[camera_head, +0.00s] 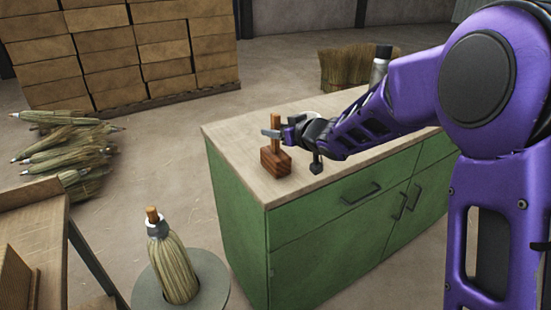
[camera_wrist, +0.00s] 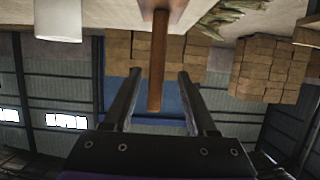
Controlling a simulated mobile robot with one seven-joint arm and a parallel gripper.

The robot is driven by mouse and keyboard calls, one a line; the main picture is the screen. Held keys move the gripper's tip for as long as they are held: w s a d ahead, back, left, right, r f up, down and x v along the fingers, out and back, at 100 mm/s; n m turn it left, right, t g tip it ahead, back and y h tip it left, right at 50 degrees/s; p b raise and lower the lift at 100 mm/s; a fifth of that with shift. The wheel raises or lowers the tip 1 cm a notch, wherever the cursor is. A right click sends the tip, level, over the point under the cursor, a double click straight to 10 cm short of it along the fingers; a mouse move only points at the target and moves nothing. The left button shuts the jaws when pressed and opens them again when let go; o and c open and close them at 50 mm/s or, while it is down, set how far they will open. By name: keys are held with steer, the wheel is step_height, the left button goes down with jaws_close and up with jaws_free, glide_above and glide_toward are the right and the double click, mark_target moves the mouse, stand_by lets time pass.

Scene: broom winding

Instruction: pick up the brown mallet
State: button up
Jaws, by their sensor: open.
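The brown mallet (camera_head: 275,162) stands head-down near the left end of the bench top, its handle pointing straight up. My gripper (camera_head: 272,133) is level with the handle, above the wooden head, and is open. In the wrist view, which looks upside down, the handle (camera_wrist: 158,60) runs down between the two spread fingers, with a gap showing on each side. The mallet head (camera_wrist: 165,8) is at the top edge of that view. In the head view a finger covers part of the handle.
The green bench (camera_head: 238,215) has a pale wooden top. A silver cylinder with a dark cap (camera_head: 380,68) is farther back. A white cylinder (camera_wrist: 58,20) shows beside the mallet in the wrist view. A bound broom head (camera_head: 172,262) stands on a round base in front.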

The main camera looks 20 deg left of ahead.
mark_target(270, 147)
steer(key=x, duration=0.5)
steer(key=shift+w+d+b, duration=0.1)
steer(key=shift+w+b, duration=0.1)
steer(key=shift+b, duration=0.15)
jaws_close()
stand_by(1.1)
